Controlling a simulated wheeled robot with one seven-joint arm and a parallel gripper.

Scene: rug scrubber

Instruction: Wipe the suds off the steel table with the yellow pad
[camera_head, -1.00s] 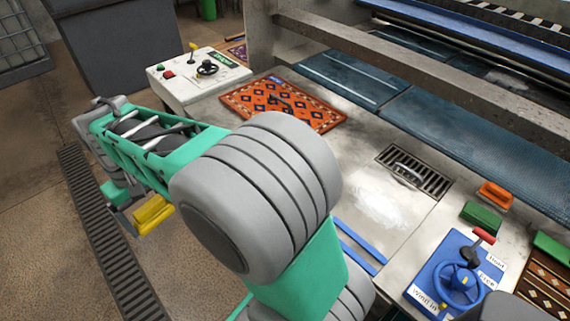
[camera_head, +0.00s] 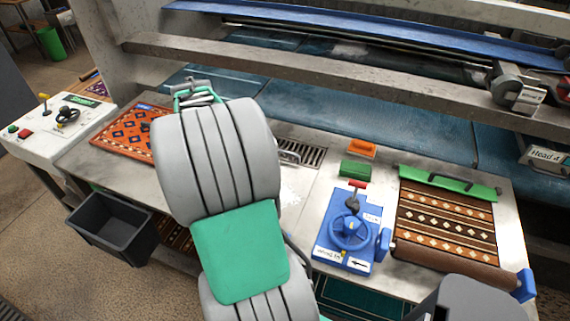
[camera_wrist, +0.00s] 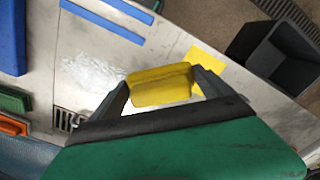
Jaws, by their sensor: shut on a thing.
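My gripper (camera_wrist: 160,84) is shut on the yellow pad (camera_wrist: 160,88), which sits between the two fingers in the wrist view. The steel table (camera_wrist: 135,60) lies below, and I cannot tell the exact height of the pad over it. The white suds (camera_wrist: 92,72) form a patch on the table, left of the pad in the wrist view. In the head view a little of the suds (camera_head: 293,186) shows just right of my arm. My arm hides the gripper and pad there.
A flat yellow patch (camera_wrist: 207,58) lies beyond the pad. A black bin (camera_head: 110,228) stands at the table's front. A drain grate (camera_head: 312,156), green block (camera_head: 355,168), orange block (camera_head: 361,148) and blue wheel unit (camera_head: 348,240) are right of my arm. A patterned rug (camera_head: 118,138) lies left.

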